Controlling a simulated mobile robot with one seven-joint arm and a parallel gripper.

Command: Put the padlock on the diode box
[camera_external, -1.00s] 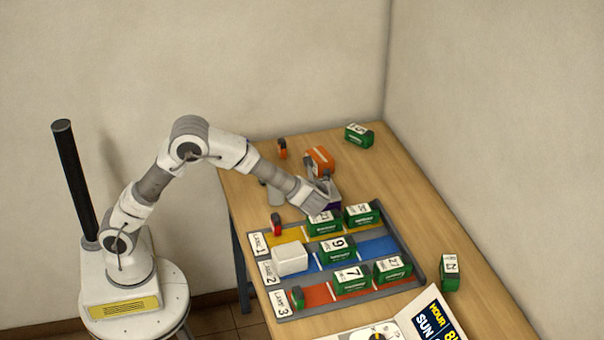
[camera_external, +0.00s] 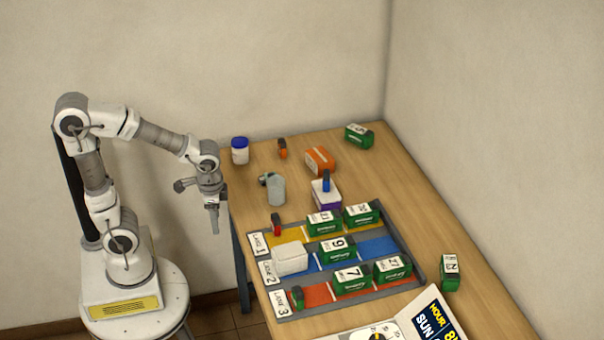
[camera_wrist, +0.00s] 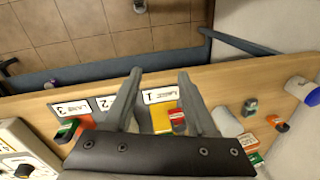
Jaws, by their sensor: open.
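A small blue, upright piece that looks like the padlock (camera_external: 326,181) stands on top of a white-and-purple box (camera_external: 327,199), which I take to be the diode box; no label is readable. The padlock appears to rest on the box's top face, apart from my gripper. My gripper (camera_external: 213,217) is open and empty, pointing down off the table's left edge, well left of the box. In the wrist view its two fingers (camera_wrist: 159,72) are spread with nothing between them. I cannot make out the blue padlock in the wrist view.
A grey cylinder (camera_external: 277,191), a blue-lidded jar (camera_external: 240,152) and an orange box (camera_external: 320,160) stand farther back. The right strip of table is mostly clear.

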